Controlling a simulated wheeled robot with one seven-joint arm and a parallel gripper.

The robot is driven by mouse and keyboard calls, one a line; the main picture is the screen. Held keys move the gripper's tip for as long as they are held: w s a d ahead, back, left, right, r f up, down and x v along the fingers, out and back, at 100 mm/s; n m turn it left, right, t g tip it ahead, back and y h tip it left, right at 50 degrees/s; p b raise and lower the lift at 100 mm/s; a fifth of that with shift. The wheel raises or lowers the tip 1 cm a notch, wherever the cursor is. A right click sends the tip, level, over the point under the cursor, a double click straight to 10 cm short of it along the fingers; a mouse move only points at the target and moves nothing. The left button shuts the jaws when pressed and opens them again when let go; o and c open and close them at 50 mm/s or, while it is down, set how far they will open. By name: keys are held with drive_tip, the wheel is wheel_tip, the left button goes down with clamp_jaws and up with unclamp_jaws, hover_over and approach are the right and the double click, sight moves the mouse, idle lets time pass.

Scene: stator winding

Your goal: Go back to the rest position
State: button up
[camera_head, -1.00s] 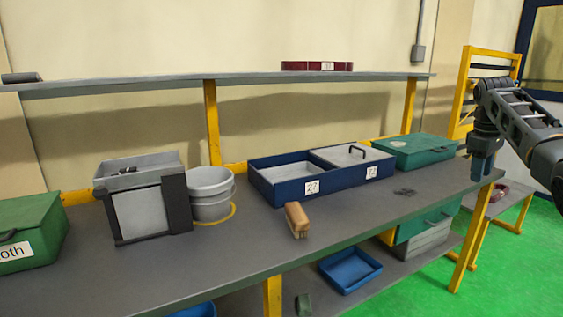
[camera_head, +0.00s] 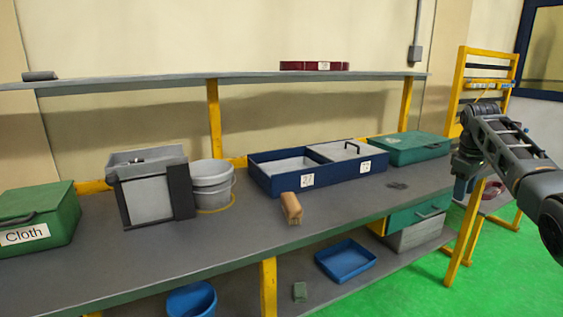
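My gripper (camera_head: 468,166) is at the right side, at the end of my dark arm. It hangs by the right end of the workbench (camera_head: 240,240), pointing down. Its fingers are small and partly dark here, and I cannot tell whether they are open or shut. I see nothing clearly held in it. A blue two-part box (camera_head: 275,187) with labels stands behind the block.
A green box labelled Cloth (camera_head: 40,220), a grey bin (camera_head: 148,192), white buckets (camera_head: 211,181) and a green case (camera_head: 412,148) stand on the bench. Green floor (camera_head: 400,290) is open at the lower right.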

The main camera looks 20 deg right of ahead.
drive_tip(key=w+a+f+t, duration=0.2)
drive_tip(key=a+f, duration=0.9)
drive_tip(key=f, duration=0.1)
drive_tip(key=w+a+f+t, duration=0.2)
drive_tip(key=a+f, duration=0.8)
drive_tip(key=f, duration=0.1)
drive_tip(key=s+a+f+t, duration=0.1)
drive_tip(key=s+a+f, duration=0.2)
drive_tip(key=a, duration=0.3)
drive_tip(key=s+a+f+t+y, duration=0.1)
drive_tip(key=s+a+f, duration=0.3)
drive_tip(key=a, duration=0.3)
drive_tip(key=s+a+f+t, duration=0.1)
drive_tip(key=s+a+f, duration=0.2)
drive_tip(key=a, duration=0.3)
drive_tip(key=s+a+r+m+t, duration=0.1)
drive_tip(key=s+a+r+t, duration=0.1)
drive_tip(key=s+a, duration=0.65)
drive_tip(key=s+a+r+m+t, duration=0.1)
drive_tip(key=s+a, duration=0.2)
drive_tip(key=s, duration=1)
drive_tip(key=s+r+t+y, duration=0.1)
drive_tip(key=s+r+t, duration=0.2)
drive_tip(key=s+r, duration=1.5)
wheel_tip(320, 180, up, 4)
drive_tip(key=shift+f+n+t, duration=0.1)
drive_tip(key=shift+n+t, duration=0.3)
drive_tip(key=shift+a, duration=0.1)
